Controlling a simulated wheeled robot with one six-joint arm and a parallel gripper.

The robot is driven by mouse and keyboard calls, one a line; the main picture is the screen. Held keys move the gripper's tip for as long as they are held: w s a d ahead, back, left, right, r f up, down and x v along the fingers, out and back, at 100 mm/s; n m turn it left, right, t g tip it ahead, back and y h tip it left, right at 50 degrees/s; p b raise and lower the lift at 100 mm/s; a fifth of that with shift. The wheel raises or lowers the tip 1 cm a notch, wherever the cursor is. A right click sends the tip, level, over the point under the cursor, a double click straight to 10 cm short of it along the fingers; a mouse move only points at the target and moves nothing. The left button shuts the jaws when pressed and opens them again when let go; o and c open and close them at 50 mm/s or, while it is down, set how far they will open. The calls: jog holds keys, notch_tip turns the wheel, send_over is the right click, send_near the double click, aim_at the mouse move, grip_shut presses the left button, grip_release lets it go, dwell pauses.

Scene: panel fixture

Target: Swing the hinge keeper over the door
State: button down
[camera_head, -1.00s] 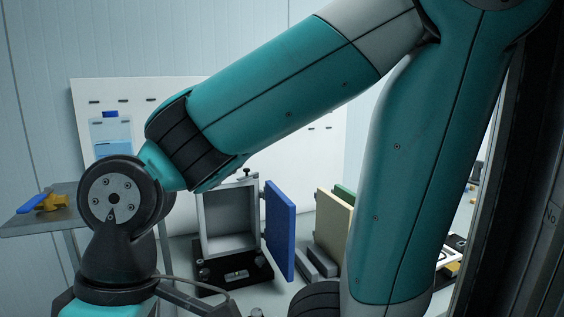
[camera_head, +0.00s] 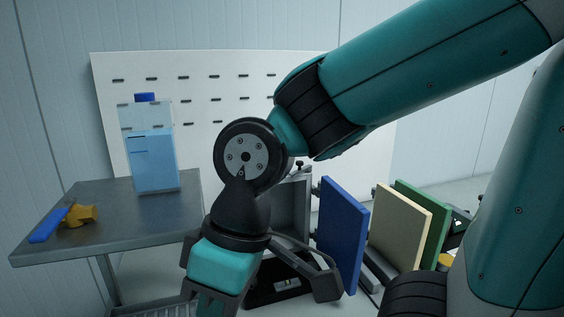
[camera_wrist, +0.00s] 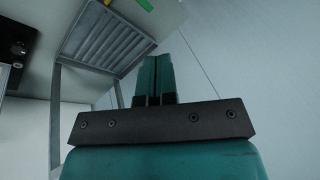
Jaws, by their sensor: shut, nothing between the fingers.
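The blue door panel (camera_head: 342,235) stands swung open at the right side of the grey box frame (camera_head: 291,207). My arm hides the left part of the frame. A small black knob (camera_head: 299,163) shows on the frame's top edge; I cannot tell whether it is the hinge keeper. My gripper (camera_wrist: 152,72) shows in the wrist view, its two teal fingers shut together and empty. It points towards a pale wall and floor, apart from the door. In the head view its fingertips are out of the picture; my wrist is left of the door, in front of the frame.
A metal table (camera_head: 110,222) at left holds a blue container (camera_head: 153,160) and a blue-and-yellow tool (camera_head: 70,218). Cream (camera_head: 400,228) and green (camera_head: 432,215) panels stand right of the door. A white slotted board (camera_head: 215,85) is behind. A slatted rack (camera_wrist: 112,40) shows in the wrist view.

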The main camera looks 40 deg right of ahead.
jog(key=w+d+r+m+t+h+p, duration=0.1)
jog(key=w+d+r+m+h+p, duration=0.1)
jog(key=w+d+r+m+p, duration=0.7)
jog(key=w+d+r+m+t+h+p, duration=0.1)
jog(key=w+d+r+h+p, duration=0.2)
jog(key=w+d+r+p, duration=0.75)
jog(key=w+d+f+m+g+h+p, duration=0.15)
jog(key=w+d+m+g+p, duration=0.25)
jog(key=w+d+m+p, duration=0.65)
jog(key=w+d+f+m+g+y+b, duration=0.1)
jog(key=f+m, duration=0.3)
jog(key=m, duration=0.7)
jog(key=w+d+f+m+g+y+b, duration=0.1)
jog(key=d+f+m, duration=0.3)
jog(key=m, duration=0.6)
jog(key=shift+w+m+g+b, duration=0.3)
jog(key=shift+w+m+b, duration=0.05)
jog(key=shift+w+b, duration=0.45)
jog(key=shift+f, duration=0.2)
